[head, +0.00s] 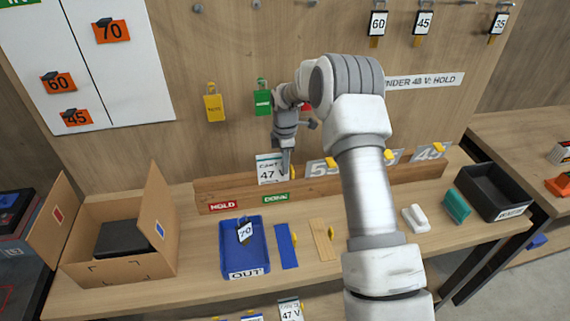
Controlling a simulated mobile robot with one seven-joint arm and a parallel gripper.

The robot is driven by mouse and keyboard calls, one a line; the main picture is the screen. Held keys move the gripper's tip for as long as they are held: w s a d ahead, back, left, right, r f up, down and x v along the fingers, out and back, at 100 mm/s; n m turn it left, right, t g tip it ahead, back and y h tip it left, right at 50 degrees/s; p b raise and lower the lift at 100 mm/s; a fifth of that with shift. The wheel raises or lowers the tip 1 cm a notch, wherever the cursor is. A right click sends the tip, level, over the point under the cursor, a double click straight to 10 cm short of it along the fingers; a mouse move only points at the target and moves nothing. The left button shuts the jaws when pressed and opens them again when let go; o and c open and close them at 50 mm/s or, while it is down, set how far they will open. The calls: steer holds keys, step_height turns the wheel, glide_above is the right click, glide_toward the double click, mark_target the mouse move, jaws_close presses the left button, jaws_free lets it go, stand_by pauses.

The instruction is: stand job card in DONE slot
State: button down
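The white job card (267,172), with a dark top band and "47 V" on it, is upright at the wooden rail (330,186). It is above the green DONE label (276,199) and to the right of the red HOLD label (222,206). I cannot tell whether its lower edge rests in the slot or is just above it. My gripper (286,163) points down at the card's right edge, its fingers overlapping the card in the picture. The fingers are seen edge-on and small, so their gap and any grip on the card cannot be made out.
The blue OUT tray (229,269) holds a "70" tag. A blue strip (287,246) and a wooden strip (323,239) lie right of it. An open cardboard box (105,271) stands left; a black bin (495,192) stands right. Grey number plates line the rail, partly behind my arm.

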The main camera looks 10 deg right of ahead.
steer(key=shift+f, duration=0.3)
steer(key=c, duration=0.5)
jaws_free()
steer(key=shift+r, duration=0.1)
steer(key=shift+r+p, duration=1.8)
steer(key=shift+r, duration=1.65)
steer(key=shift+f, duration=0.1)
